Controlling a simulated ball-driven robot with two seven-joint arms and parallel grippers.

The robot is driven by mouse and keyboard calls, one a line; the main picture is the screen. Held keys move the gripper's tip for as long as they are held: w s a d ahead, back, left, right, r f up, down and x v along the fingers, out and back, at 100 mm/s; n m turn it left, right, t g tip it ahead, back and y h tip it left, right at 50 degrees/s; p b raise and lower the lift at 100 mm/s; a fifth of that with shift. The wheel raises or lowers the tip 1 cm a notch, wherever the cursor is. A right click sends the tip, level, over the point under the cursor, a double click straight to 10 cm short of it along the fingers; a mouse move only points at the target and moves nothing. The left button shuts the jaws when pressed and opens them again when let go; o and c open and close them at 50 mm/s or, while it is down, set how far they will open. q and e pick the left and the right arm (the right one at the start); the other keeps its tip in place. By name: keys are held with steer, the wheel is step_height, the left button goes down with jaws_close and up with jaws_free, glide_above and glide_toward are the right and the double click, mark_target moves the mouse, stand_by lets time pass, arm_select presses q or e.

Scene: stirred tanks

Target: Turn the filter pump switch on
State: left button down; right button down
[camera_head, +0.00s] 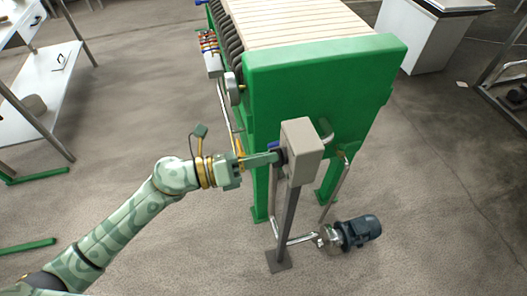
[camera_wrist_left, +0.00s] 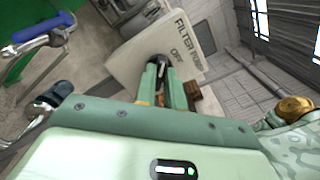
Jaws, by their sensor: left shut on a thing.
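The filter pump switch box (camera_head: 302,150) is light grey and stands on a post in front of the green filter press frame. In the left wrist view the box (camera_wrist_left: 128,65) fills the upper middle, with "FILTER PUMP" and "OFF" printed on its face. Its dark knob (camera_wrist_left: 159,60) is mostly hidden by my fingers. My left gripper (camera_head: 271,158) reaches the box face from the left and is shut on the knob. In the left wrist view the green fingers (camera_wrist_left: 160,80) sit on either side of the knob. My right gripper is not in view.
The green filter press (camera_head: 315,90) stands right behind the box. A dark pump motor (camera_head: 360,230) with pipes sits on the floor at the lower right. In the left wrist view a blue valve handle (camera_wrist_left: 42,27) is at the upper left. Open floor lies to the left.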

arm_select(q)
steer(key=shift+a+f+n+p, duration=0.1)
steer(key=shift+n+p, duration=2.85)
steer(key=shift+n, duration=1.55)
steer(key=c, duration=1.5)
jaws_free()
steer(key=shift+w+f, duration=0.1)
